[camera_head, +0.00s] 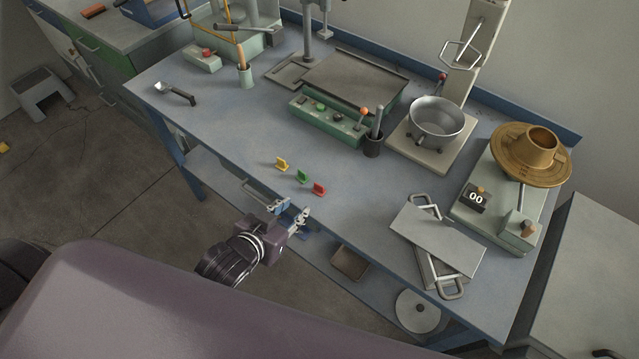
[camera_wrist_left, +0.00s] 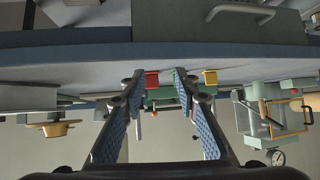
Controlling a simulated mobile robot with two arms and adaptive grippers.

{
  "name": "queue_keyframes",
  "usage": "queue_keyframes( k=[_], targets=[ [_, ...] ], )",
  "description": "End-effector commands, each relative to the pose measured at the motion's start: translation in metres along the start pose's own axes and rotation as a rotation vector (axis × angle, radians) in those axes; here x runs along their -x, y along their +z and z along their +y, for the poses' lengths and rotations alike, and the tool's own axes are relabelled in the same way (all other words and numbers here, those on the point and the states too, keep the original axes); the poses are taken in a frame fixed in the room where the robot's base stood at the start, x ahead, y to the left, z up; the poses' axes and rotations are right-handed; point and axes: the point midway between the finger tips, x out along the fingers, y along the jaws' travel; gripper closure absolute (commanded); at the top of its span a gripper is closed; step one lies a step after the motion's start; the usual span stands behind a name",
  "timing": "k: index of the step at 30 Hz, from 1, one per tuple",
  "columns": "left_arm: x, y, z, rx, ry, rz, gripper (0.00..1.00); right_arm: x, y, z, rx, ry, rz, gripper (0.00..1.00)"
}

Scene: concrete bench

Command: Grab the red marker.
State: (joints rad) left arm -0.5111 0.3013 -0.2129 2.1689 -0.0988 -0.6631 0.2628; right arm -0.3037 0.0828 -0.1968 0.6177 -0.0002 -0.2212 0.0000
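The red marker (camera_head: 319,189) is a small upright piece on a little foot near the front edge of the bench, at the right end of a short row. A green marker (camera_head: 303,176) and a yellow marker (camera_head: 282,163) stand to its left. My left gripper (camera_head: 290,210) is open and empty in front of the bench edge, short of the markers. In the left wrist view, which looks upside down, the red marker (camera_wrist_left: 152,79) shows beyond and between the open fingertips (camera_wrist_left: 158,77). The yellow marker (camera_wrist_left: 210,77) shows outside them. My right gripper is not in view.
The bench top (camera_head: 240,130) is clear around the markers. Behind them stands a green control box (camera_head: 325,120) and a dark cup (camera_head: 372,146). A grey plate with handles (camera_head: 438,240) lies to the right. A drawer handle (camera_head: 262,192) shows below the front edge.

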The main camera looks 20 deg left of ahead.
Motion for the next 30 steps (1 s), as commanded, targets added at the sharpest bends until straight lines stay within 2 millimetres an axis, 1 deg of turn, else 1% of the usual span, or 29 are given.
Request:
queue_keyframes(
  k=[5, 12, 14, 21, 25, 30],
  targets=[
    [-0.011, -0.014, 0.005, -0.01, 0.043, 0.115, 0.71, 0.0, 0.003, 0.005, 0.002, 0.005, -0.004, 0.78],
    [-0.015, -0.027, 0.013, -0.012, 0.091, 0.212, 0.71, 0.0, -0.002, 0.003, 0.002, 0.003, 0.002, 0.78],
    [-0.018, -0.029, 0.014, -0.012, 0.095, 0.22, 0.71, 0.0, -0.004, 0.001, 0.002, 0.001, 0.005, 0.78],
    [-0.038, -0.034, 0.016, -0.012, 0.096, 0.222, 0.71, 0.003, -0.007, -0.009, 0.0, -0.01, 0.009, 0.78],
    [-0.047, -0.037, 0.016, -0.013, 0.095, 0.222, 0.71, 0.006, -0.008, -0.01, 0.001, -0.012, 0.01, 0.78],
    [-0.067, -0.043, 0.018, -0.012, 0.095, 0.222, 0.71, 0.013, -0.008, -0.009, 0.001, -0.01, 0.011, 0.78]
  ],
)
